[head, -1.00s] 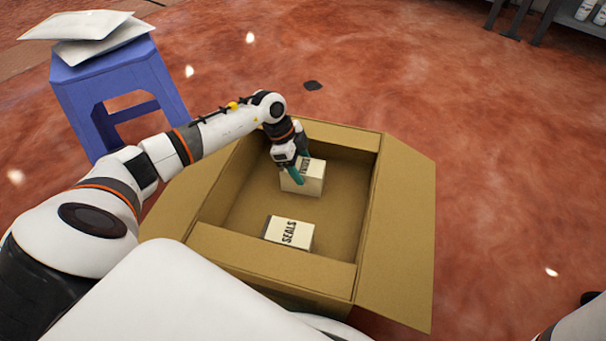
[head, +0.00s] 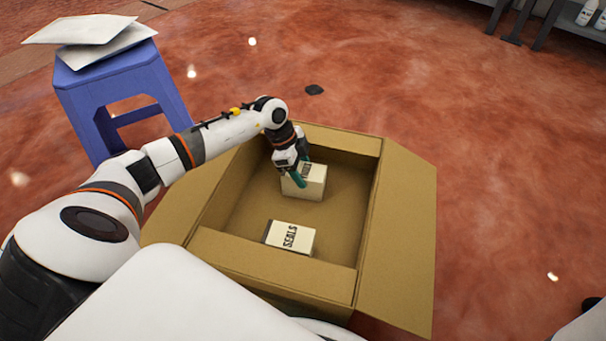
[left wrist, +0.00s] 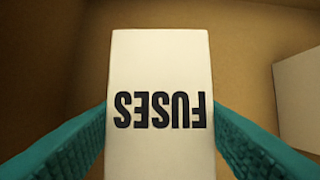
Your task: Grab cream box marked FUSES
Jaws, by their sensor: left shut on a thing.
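The cream box marked FUSES (head: 311,184) stands inside the open cardboard box, near its back wall. In the left wrist view the FUSES box (left wrist: 160,70) fills the middle, its black lettering upside down. My left gripper (head: 301,177) reaches down into the cardboard box. Its teal fingers lie on both sides of the FUSES box and are shut on it; in the left wrist view the fingers (left wrist: 160,135) touch its two sides. The far lower part of the FUSES box is hidden. My right gripper is not in view.
A cream box marked SEALS (head: 290,238) lies nearer in the same cardboard box (head: 398,235), whose flaps are folded outward. A blue stool (head: 112,85) with white packets (head: 85,35) stands at the upper left.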

